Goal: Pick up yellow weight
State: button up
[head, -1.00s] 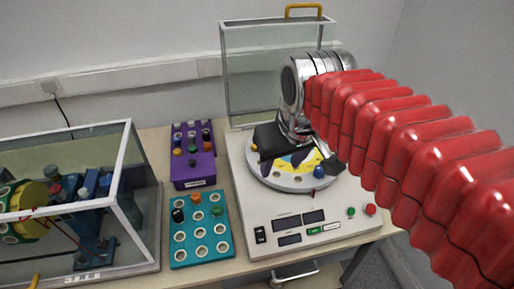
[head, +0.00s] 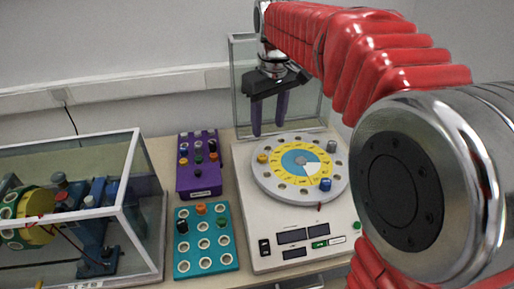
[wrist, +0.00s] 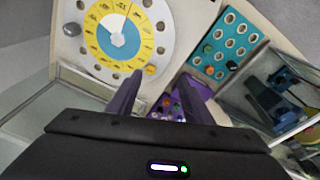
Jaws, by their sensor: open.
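The yellow weight (head: 262,158) sits at the left rim of the round dial plate (head: 260,181) on the white machine. It also shows in the wrist view (wrist: 150,70), close to the fingertips. My gripper (head: 270,127) points down, fingers apart and empty, above and behind the dial's left side. In the wrist view my gripper (wrist: 160,76) has its left fingertip near the yellow weight, with the weight between the finger lines; I cannot tell the height gap. A blue weight (head: 325,184) and a grey weight (head: 332,146) also sit on the dial.
A clear upright panel (head: 242,85) stands behind the dial, close to my gripper. To the left are a purple block (head: 190,190) and a teal rack (head: 203,256) holding several weights. A glass case (head: 133,200) stands at far left.

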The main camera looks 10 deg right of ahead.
jog(key=n+g, duration=0.2)
send_over(261, 155)
notch_tip(261, 155, down, 4)
jog(key=shift+w+a+r, duration=0.1)
jog(key=shift+a, duration=0.05)
notch_tip(261, 155, down, 9)
jog(key=shift+r, duration=0.15)
dwell(0.5)
jog(key=shift+s+f, duration=0.2)
jog(key=shift+f, duration=2.4)
jog(key=shift+c, duration=0.3)
jog(key=c, duration=1)
